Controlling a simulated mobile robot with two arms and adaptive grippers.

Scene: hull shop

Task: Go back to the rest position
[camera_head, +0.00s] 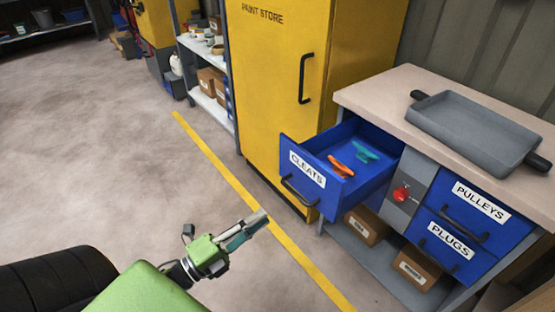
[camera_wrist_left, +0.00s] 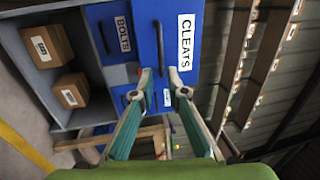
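The open blue CLEATS drawer (camera_head: 290,160) sticks out from the workbench in the head view. An orange cleat (camera_head: 341,167) and a teal cleat (camera_head: 366,151) lie inside it. My left gripper (camera_head: 248,231) is in front of the drawer, below and left of its black handle, apart from it and empty. In the left wrist view the fingers of my left gripper (camera_wrist_left: 160,78) are spread, with nothing between them. Beyond the tips the drawer front (camera_wrist_left: 184,70) shows with its label and dark handle (camera_wrist_left: 160,45). My right gripper is not in view.
The workbench (camera_head: 375,93) carries a grey tray (camera_head: 475,125) with dark handles. Its PULLEYS drawer (camera_head: 475,212) and PLUGS drawer (camera_head: 450,245) are shut, with boxes below. A yellow cabinet (camera_head: 280,80) stands left of the bench.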

